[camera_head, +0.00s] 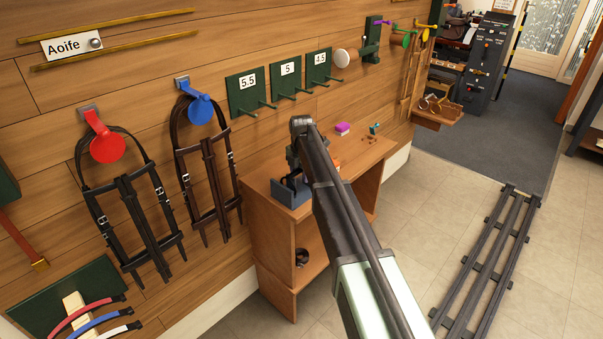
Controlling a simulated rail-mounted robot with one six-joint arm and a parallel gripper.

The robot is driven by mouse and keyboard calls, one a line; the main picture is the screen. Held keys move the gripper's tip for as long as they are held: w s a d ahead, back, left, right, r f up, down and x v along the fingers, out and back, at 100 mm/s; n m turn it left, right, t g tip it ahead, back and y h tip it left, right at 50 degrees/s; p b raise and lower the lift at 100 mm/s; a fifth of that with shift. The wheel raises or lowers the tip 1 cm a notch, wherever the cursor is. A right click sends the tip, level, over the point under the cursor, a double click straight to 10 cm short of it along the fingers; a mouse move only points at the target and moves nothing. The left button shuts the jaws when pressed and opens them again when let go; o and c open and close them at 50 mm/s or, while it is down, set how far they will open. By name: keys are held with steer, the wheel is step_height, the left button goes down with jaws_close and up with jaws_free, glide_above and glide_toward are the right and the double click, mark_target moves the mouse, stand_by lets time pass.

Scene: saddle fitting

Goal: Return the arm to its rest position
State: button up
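My arm (350,215) reaches up from the bottom of the picture toward the wooden wall, over the small wooden cabinet (265,210). Its joint end shows in front of the wall, below the green number plates. My gripper cannot be made out; the arm's own links hide that area or it lies out of sight. Whether anything is held cannot be seen.
Two bridles hang on a red hook (106,148) and a blue hook (200,108). Green plates with pegs (247,92) stick out from the wall. A rail track (490,262) runs along the open tiled floor.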

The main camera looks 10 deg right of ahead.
steer(key=shift+o, duration=0.4)
steer(key=shift+o, duration=1.2)
step_height(320, 180, up, 8)
steer(key=p, duration=0.8)
